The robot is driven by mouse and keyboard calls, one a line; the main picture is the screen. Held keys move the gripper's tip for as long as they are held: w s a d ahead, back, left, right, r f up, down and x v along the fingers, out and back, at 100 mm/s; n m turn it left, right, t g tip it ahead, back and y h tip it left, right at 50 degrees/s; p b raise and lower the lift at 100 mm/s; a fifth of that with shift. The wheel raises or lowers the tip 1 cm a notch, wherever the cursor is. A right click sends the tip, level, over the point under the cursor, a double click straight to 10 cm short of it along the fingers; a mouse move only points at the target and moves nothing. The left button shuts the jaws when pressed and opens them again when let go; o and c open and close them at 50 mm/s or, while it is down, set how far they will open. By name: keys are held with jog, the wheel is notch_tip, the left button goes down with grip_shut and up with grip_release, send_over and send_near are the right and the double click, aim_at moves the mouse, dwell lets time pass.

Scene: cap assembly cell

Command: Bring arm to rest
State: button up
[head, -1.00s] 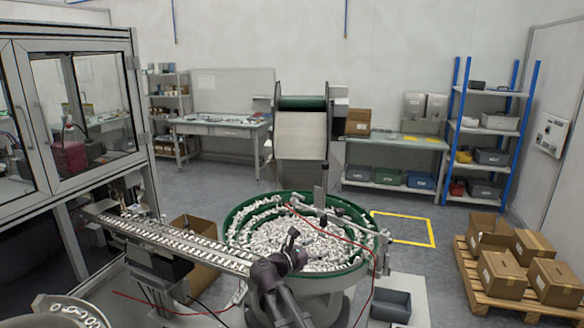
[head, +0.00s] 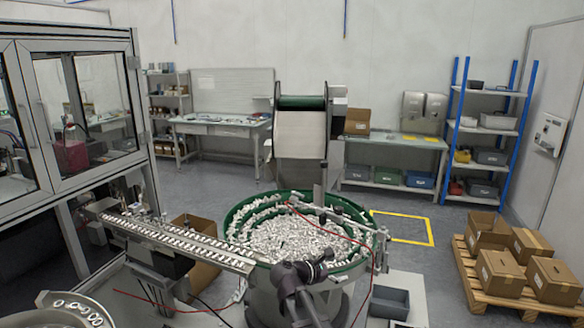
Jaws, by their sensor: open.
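My dark arm rises from the bottom edge in the head view, in front of the bowl feeder. My gripper (head: 327,255) is at the arm's upper end, small and dark against the feeder's near rim. It is open, and I see nothing held in it. Its fingers are too small to make out clearly. The bowl feeder (head: 240,212) has a green rim and is full of white caps. From this view I cannot tell how far the gripper is from the rim.
A linear track (head: 180,240) with caps runs left from the bowl to a glazed machine cabinet (head: 90,110). A grey bin (head: 389,304) stands right of the bowl. A pallet (head: 500,300) with cardboard boxes is at the far right.

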jog(key=s+d+f+m+g+y, duration=0.5)
jog(key=s+d+f+m, duration=0.1)
jog(key=s+f+m, duration=0.35)
jog(key=s+a+f+m+g+y, duration=0.2)
jog(key=s+f+m+y, duration=0.1)
jog(key=s+m+y, duration=0.4)
jog(key=shift+s+f+m+y, duration=0.35)
jog(key=shift+s+m, duration=0.75)
jog(key=shift+m, duration=0.65)
